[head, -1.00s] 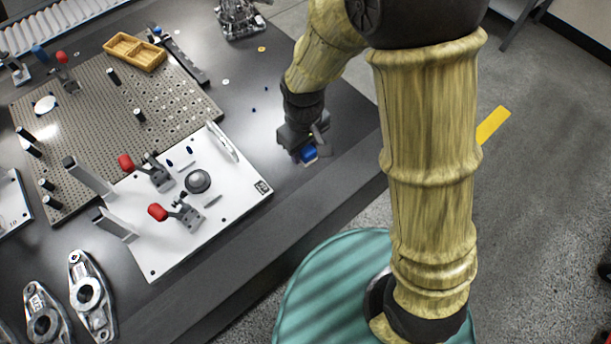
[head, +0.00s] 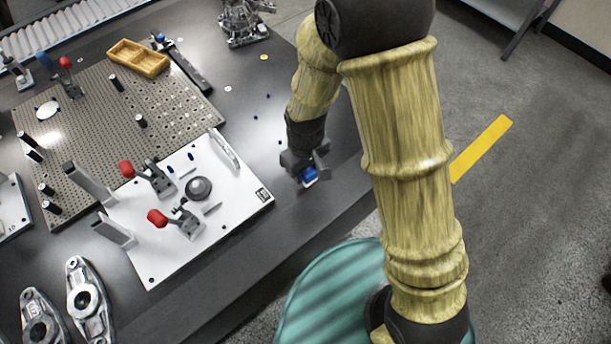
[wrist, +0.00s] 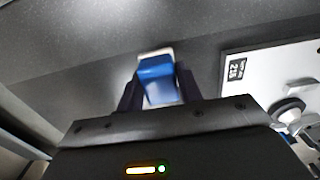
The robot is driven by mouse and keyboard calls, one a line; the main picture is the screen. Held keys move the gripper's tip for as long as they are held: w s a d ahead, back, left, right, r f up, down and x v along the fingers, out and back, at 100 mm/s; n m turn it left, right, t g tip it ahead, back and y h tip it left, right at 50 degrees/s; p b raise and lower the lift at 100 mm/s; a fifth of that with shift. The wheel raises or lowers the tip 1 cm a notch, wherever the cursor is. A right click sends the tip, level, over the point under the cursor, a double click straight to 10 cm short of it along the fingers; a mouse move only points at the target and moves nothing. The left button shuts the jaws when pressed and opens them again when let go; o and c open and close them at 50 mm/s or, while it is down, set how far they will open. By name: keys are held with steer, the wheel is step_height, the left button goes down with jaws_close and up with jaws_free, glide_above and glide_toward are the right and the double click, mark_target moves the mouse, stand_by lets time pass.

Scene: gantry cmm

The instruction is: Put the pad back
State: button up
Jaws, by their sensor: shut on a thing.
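A small blue pad (head: 310,175) with a pale edge is in my gripper (head: 308,170), to the right of the white fixture plate (head: 235,205). In the wrist view the pad (wrist: 158,80) sits between the two dark fingers of my gripper (wrist: 160,92), which are shut on it. The pad is over the dark bench top (head: 330,195) near its front edge. I cannot tell whether it touches the bench. The gripper partly hides the pad in the head view.
The white plate carries red-handled clamps (head: 158,218), a round dark knob (head: 199,188) and grey uprights (head: 88,183). Behind it lies a perforated plate (head: 95,125) with black pins and a yellow tray (head: 138,58). Metal castings (head: 85,298) lie at lower left.

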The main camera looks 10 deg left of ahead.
mark_target(306, 178)
steer(key=shift+f, duration=1.85)
steer(key=shift+f+b, duration=0.15)
steer(key=shift+b, duration=0.15)
steer(key=o, duration=1)
steer(key=shift+c, duration=0.2)
step_height(306, 178, up, 12)
steer(key=shift+r+p, duration=0.2)
steer(key=shift+p, duration=0.7)
